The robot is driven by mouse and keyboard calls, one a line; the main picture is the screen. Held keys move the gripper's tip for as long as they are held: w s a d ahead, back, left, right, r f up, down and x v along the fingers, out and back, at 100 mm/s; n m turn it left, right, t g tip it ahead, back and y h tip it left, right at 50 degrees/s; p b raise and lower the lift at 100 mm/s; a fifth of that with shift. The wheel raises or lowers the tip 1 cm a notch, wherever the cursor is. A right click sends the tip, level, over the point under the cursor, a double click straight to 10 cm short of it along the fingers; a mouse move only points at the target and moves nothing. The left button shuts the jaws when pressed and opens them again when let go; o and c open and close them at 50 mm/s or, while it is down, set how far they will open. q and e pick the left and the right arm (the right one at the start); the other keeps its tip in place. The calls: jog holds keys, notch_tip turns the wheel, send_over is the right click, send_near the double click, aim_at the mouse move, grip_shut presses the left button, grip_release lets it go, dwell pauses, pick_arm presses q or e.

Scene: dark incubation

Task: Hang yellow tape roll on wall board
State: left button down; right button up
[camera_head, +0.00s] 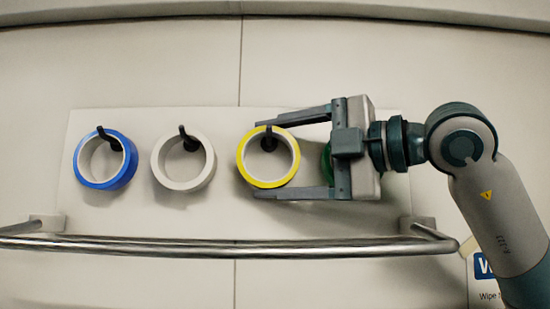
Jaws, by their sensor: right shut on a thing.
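The yellow tape roll (245,174) is at the wall board (222,215), with its open side facing me. A dark peg (268,141) shows within its ring; I cannot tell how far the roll sits on it. My right gripper (258,160) comes from the right and is shut on the yellow roll, one finger along its top and one along its bottom. My left gripper is not in view.
A blue roll (83,174) and a white roll (161,175) hang on pegs to the left. A green roll (327,163) is mostly hidden behind my right gripper. A blue-and-white package (483,268) is partly visible at lower right.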

jog(key=o, duration=1.2)
jog(key=shift+c, duration=0.2)
jog(key=shift+s+d+f+b, duration=0.1)
jog(key=shift+s+d+b, duration=0.15)
jog(key=shift+d+b, duration=0.15)
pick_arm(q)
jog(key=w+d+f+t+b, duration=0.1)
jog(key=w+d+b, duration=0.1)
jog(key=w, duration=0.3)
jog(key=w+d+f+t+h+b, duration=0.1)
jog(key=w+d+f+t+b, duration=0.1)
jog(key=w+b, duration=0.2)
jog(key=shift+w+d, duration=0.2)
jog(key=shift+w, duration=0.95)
pick_arm(e)
jog(key=v, duration=1.6)
jog(key=shift+s+d, duration=0.2)
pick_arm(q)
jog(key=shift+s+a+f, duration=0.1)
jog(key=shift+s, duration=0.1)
